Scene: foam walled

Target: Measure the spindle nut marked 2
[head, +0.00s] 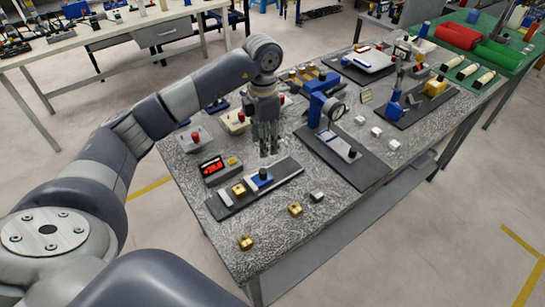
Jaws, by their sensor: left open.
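Small brass nuts lie at the near edge of the table: one brass nut (295,209) beside a grey metal piece (317,196), and another brass nut (245,242) at the near left corner. A brass block (238,190) sits on a black measuring plate (285,172) with a blue-topped part (262,176). I cannot read any number marks, so I cannot tell which nut is 2. My left gripper (268,150) points down, open and empty, above the table just behind the black plate. My right gripper is not in view.
A box with a red display (212,167) stands left of the plate. A blue dial gauge stand (318,108) rises right of my gripper. Several white blocks lie further right. Other fixtures crowd the back. The near table edge is mostly clear.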

